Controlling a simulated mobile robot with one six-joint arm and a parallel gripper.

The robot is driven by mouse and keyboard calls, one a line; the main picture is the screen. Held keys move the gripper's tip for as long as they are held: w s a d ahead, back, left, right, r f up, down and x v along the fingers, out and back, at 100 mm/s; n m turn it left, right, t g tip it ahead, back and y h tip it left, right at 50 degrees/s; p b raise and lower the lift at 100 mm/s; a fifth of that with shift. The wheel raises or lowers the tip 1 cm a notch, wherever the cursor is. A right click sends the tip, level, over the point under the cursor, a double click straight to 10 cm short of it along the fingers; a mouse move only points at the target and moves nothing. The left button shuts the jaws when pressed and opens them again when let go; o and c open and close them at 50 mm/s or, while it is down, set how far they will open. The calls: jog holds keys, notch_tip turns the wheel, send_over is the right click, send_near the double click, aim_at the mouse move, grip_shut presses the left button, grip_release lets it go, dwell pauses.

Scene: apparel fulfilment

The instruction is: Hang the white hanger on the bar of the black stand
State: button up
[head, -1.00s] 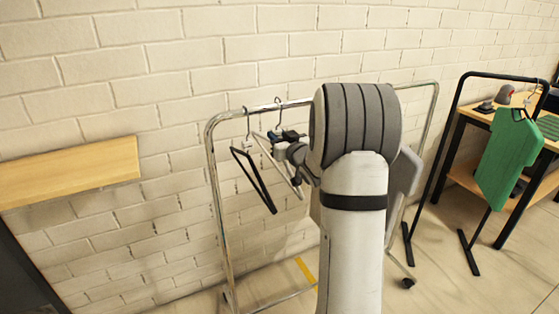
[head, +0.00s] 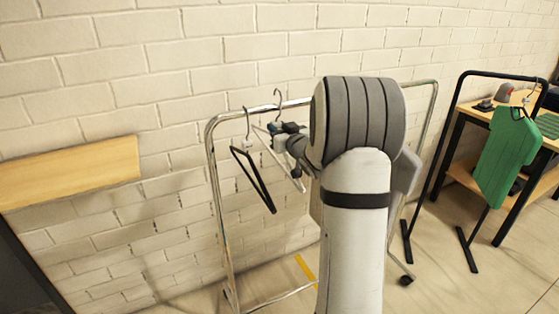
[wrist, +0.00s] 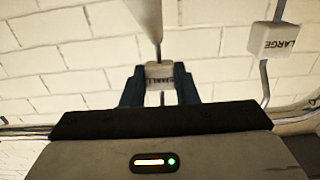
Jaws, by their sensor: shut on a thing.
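The white hanger (head: 291,172) is at the chrome rack, its lower part partly hidden by my arm. My gripper (head: 277,131) is shut on its neck at the small white size marker. In the wrist view my two blue fingers (wrist: 160,84) pinch the marker (wrist: 158,71), with the white hanger neck (wrist: 148,18) above it. In the head view the hanger's hook stands slightly above the chrome bar. The black stand (head: 437,142) is at the right, with a green shirt hanging from its bar (head: 500,75).
A black hanger (head: 260,185) hangs on the chrome rack (head: 213,185) just left of the white one. Its LARGE marker (wrist: 273,39) is close to my fingers in the wrist view. A wooden table (head: 545,140) stands behind the black stand. A wooden shelf (head: 70,172) is at left.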

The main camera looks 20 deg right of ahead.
jog(key=shift+s+d+b, duration=0.1)
jog(key=shift+s+b, duration=0.6)
jog(key=shift+s, duration=2.3)
jog(key=shift+s, duration=0.1)
jog(key=s+d+b, duration=0.1)
jog(key=s+b, duration=0.3)
jog(key=s, duration=2.3)
jog(key=shift+s+d, duration=0.2)
jog(key=shift+s, duration=0.2)
